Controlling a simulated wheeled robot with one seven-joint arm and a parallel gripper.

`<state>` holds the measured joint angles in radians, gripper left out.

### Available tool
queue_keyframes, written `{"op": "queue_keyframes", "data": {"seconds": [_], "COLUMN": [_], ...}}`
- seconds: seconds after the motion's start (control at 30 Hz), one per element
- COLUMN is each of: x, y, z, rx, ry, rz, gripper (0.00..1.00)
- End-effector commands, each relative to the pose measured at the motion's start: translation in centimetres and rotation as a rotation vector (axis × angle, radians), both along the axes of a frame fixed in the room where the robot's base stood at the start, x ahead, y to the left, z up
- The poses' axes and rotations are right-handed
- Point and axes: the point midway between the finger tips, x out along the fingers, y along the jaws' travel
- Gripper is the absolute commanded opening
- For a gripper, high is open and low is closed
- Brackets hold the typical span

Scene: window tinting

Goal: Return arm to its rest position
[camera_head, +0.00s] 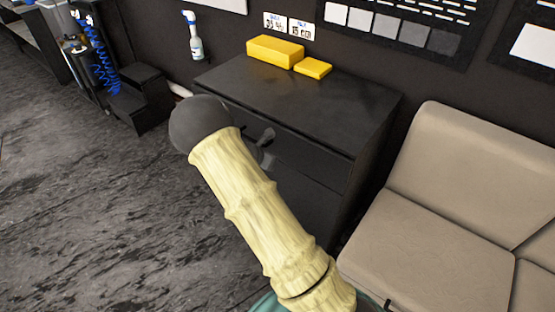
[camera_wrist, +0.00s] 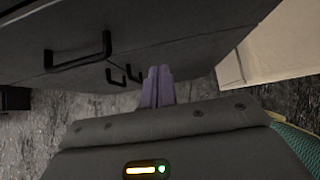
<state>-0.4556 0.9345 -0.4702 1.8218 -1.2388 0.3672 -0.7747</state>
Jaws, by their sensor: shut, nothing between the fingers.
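In the wrist view my gripper (camera_wrist: 159,75) points ahead with its two purple-grey fingers together and nothing between them. In the head view my arm, in a cream sleeve, reaches up from the bottom toward the front of the dark cabinet (camera_head: 310,95). I cannot tell the exact gap between the fingers and the cabinet.
Two yellow boxes (camera_head: 275,51) lie on the cabinet top. A beige sofa (camera_head: 440,215) stands close on the right. A black step unit (camera_head: 142,98) and a blue coiled hose (camera_head: 100,50) are at the back left. The grey floor (camera_head: 80,200) on the left is clear.

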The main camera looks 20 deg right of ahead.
Motion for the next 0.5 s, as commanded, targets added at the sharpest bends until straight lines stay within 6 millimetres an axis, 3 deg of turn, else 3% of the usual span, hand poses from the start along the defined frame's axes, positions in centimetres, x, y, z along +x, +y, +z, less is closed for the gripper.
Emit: {"op": "queue_keyframes", "data": {"seconds": [0.13, 0.5], "x": [-0.59, -0.67], "y": [1.0, 1.22], "z": [1.06, 1.18], "rx": [-0.001, 0.0], "ry": [0.001, 0.002], "rz": [0.003, 0.004], "gripper": [0.0, 0.0]}}
